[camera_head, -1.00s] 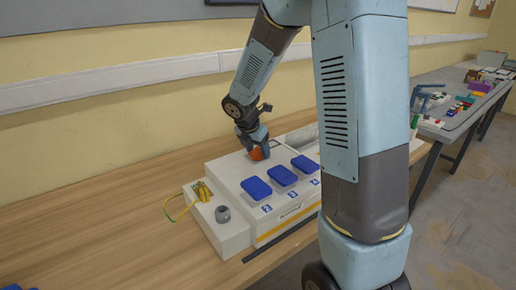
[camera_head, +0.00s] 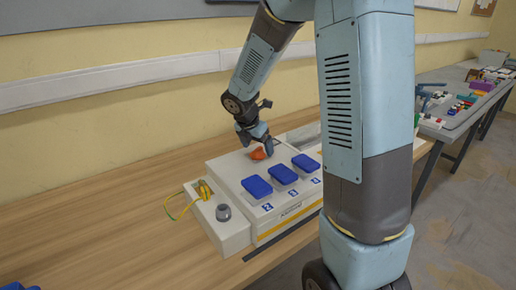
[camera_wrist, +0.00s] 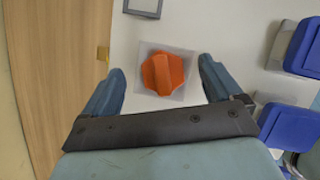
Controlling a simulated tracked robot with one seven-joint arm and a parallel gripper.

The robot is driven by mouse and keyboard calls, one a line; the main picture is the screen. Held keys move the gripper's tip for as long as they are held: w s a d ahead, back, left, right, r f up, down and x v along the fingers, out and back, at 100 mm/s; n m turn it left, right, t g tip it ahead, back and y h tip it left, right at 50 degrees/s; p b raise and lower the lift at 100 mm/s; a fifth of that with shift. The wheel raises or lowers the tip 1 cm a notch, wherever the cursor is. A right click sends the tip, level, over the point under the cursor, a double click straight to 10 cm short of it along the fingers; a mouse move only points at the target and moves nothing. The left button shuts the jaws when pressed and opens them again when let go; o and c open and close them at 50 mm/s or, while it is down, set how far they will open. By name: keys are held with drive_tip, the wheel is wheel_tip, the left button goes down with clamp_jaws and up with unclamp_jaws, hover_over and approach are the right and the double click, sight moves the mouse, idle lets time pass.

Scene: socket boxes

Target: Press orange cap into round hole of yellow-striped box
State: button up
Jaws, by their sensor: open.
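The orange cap (camera_wrist: 163,73) sits in a pale square recess on the white top of the box, its raised grip facing up. It also shows in the head view (camera_head: 258,154), partly covered by my fingers. The white box (camera_head: 231,173) has a yellow stripe along its front side (camera_head: 290,217). My gripper (camera_wrist: 160,78) is open above the cap, one finger to its left and one to its right, with gaps to both. Any round hole under the cap is hidden.
Blue covers (camera_head: 283,174) stand in a row on the box, close to my gripper's right. A grey-framed square opening (camera_wrist: 143,7) lies beyond the cap. A side block carries a grey round knob (camera_head: 223,212) and yellow wires (camera_head: 196,193).

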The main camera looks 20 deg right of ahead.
drive_tip(key=w+d+r+v, duration=0.1)
drive_tip(key=d+v, duration=0.1)
drive_tip(key=v, duration=1.6)
drive_tip(key=shift+w+r, duration=0.2)
drive_tip(key=shift+r, duration=0.2)
drive_tip(key=shift+a, duration=0.1)
drive_tip(key=s+d+m+t+y, duration=0.1)
drive_tip(key=s+d+m, duration=0.1)
drive_tip(key=s+m, duration=1)
drive_tip(key=s+d+m+t+y, duration=0.1)
drive_tip(key=s+d+m+y, duration=0.1)
drive_tip(key=s+m, duration=1)
drive_tip(key=shift+s+r+m+t+y, duration=0.15)
drive_tip(key=shift+s+m+t+y, duration=0.15)
drive_tip(key=shift+s+m+t, duration=0.15)
drive_tip(key=shift+w+d, duration=0.1)
drive_tip(key=shift+d, duration=0.05)
